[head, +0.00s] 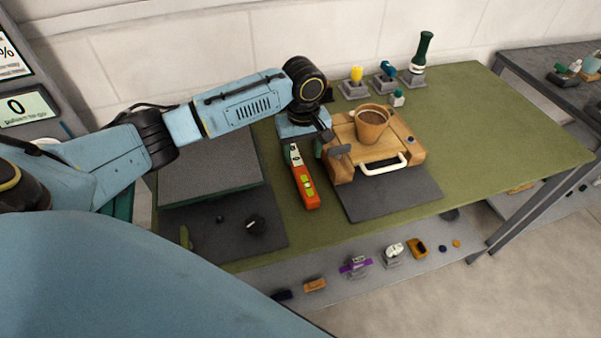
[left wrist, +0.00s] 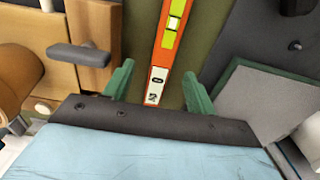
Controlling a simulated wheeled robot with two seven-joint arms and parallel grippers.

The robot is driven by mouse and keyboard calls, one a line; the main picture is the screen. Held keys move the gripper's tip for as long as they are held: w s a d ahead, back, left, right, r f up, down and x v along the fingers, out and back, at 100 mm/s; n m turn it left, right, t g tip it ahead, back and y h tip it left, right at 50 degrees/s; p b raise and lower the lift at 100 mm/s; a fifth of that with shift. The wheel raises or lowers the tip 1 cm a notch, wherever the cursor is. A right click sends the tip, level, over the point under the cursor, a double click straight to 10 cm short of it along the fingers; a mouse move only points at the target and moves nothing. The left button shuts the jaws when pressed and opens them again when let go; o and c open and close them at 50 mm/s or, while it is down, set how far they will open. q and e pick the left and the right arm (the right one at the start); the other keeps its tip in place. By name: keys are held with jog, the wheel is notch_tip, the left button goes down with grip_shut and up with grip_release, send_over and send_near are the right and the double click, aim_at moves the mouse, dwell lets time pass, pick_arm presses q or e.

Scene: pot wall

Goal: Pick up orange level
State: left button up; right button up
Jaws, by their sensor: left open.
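The orange level (head: 304,183) lies on the green table top (head: 470,120), between a dark mat and a wooden box. It has yellow-green vials and a white label at one end. In the left wrist view the level (left wrist: 168,45) runs up the middle of the picture. My left gripper (head: 305,150) is at the label end of the level. In the left wrist view its green fingers (left wrist: 157,85) are open, one on each side of the level, with gaps to it. I cannot tell their height above the table. My right gripper is not in view.
The wooden box (head: 341,165) with a grey knob, white handle and terracotta pot (head: 371,123) stands close to the right of the level. A grey slab (head: 215,170) lies left. Bottles and stands line the back. A lower shelf holds several small items.

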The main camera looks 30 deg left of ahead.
aim_at(300, 169)
pick_arm(q)
jog(key=shift+s+a+f, duration=0.1)
jog(key=shift+a+f, duration=0.05)
jog(key=shift+f, duration=0.45)
jog(key=shift+a+f, duration=0.1)
jog(key=shift+f, duration=0.45)
notch_tip(300, 169, down, 2)
jog(key=shift+a+f+b, duration=0.1)
jog(key=shift+f+b, duration=0.05)
jog(key=shift+b, duration=0.2)
jog(key=shift+f, duration=0.25)
jog(key=c, duration=0.7)
jog(key=shift+c, duration=0.9)
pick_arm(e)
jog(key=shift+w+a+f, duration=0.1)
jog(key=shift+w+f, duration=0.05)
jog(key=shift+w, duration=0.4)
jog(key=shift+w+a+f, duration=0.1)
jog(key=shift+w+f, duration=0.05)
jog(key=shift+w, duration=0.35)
